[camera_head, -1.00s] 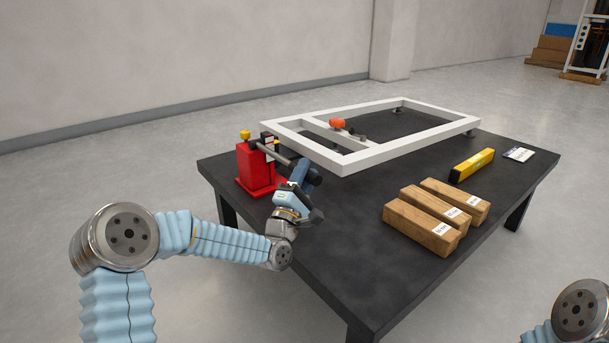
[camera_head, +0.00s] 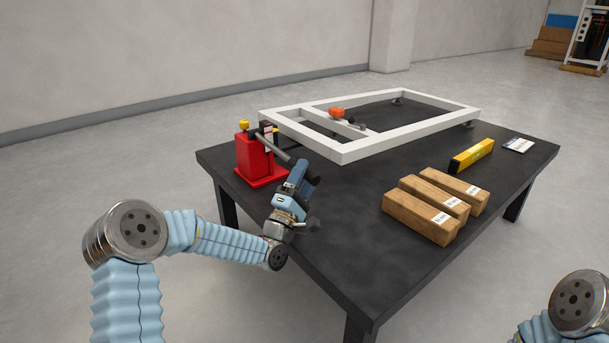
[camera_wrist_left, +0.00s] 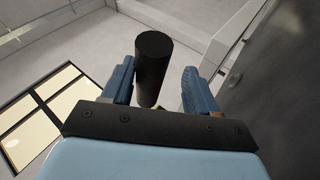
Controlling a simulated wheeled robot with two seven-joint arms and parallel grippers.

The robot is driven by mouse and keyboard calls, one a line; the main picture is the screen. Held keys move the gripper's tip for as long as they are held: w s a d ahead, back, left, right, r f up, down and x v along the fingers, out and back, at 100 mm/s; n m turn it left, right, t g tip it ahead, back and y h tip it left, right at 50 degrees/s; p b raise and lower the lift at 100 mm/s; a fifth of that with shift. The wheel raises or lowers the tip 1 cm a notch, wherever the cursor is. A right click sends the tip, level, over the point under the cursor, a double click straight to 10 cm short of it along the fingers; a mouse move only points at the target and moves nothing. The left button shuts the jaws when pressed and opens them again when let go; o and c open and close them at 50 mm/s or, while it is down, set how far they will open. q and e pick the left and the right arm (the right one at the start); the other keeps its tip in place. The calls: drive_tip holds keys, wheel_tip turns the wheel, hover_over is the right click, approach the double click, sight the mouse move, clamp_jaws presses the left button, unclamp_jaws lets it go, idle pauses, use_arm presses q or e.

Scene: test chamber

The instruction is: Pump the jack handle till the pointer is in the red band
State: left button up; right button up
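The red jack (camera_head: 249,158) stands on the near left part of the black table, with a yellow knob on top. Its grey handle bar (camera_head: 273,147) slopes down to the right toward my left gripper (camera_head: 305,180). In the left wrist view the black handle grip (camera_wrist_left: 153,68) stands between the two blue fingers of my left gripper (camera_wrist_left: 160,85). The fingers are open, with a clear gap on the right side and a narrow one on the left. A small scale plate (camera_head: 268,133) shows by the jack; pointer and red band are too small to read. My right gripper is out of view.
Several wooden blocks (camera_head: 420,212), a yellow level (camera_head: 471,156) and a white card (camera_head: 518,145) lie to the right. The table's middle (camera_head: 350,190) is clear.

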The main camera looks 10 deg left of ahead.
use_arm(q)
drive_tip(key=shift+a+r, duration=0.1)
idle(0.4)
drive_tip(key=v, duration=1.3)
drive_tip(key=shift+s+f, duration=0.3)
drive_tip(key=shift+a, duration=0.1)
